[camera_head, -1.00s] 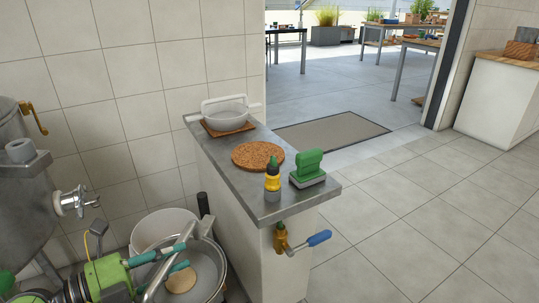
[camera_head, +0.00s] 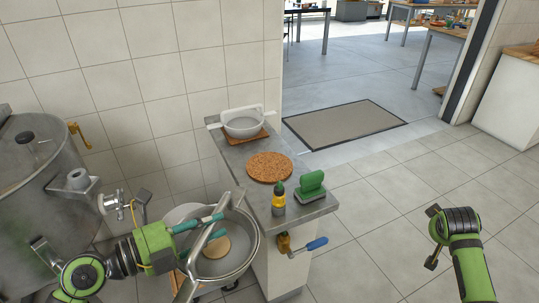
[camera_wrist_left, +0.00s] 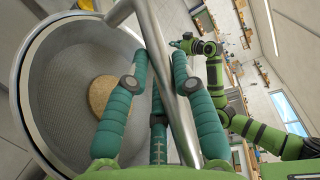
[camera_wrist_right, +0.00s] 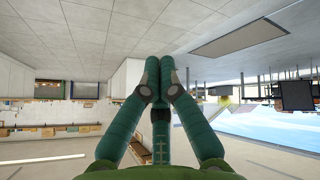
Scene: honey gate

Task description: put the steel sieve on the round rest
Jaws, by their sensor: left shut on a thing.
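The steel sieve (camera_head: 252,262) is a wide round pan with a mesh bowl and a bar handle. My left gripper (camera_head: 216,226) is shut on the handle, left of the counter; in the left wrist view, the fingers (camera_wrist_left: 166,62) flank the bar. A tan round piece (camera_wrist_left: 103,95) shows within the sieve's bowl. The round rest (camera_head: 270,167) is a flat cork disc lying bare on the counter, up and right of the sieve. My right gripper (camera_wrist_right: 160,75) has its fingertips together with nothing between them in the right wrist view.
On the grey counter (camera_head: 233,158) a white strainer (camera_head: 244,123) sits on a square cork mat behind the rest. A large steel tank (camera_head: 38,165) stands left.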

